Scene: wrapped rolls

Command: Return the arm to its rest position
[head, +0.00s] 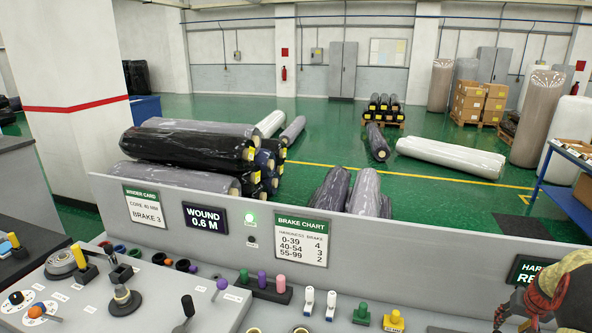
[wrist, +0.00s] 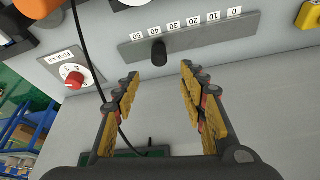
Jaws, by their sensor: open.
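My gripper (wrist: 160,74) is in the wrist view with its two yellow-padded fingers spread apart and nothing between them. Its fingertips are near a black slider knob (wrist: 159,53) on a grey scale plate (wrist: 205,36) marked 0 to 50; I cannot tell how far apart they are in depth. The knob is near the 40 to 50 end. Part of what looks like my arm (head: 555,290) shows at the lower right edge of the head view; the fingers cannot be made out there.
The sloped control console (head: 160,290) fills the front, with a black-knobbed lever (head: 188,306), several coloured pegs and a brake chart (head: 301,241). A red knob (wrist: 75,80) and a thin black cable (wrist: 88,60) are near the gripper. Wrapped rolls (head: 190,150) lie beyond the console.

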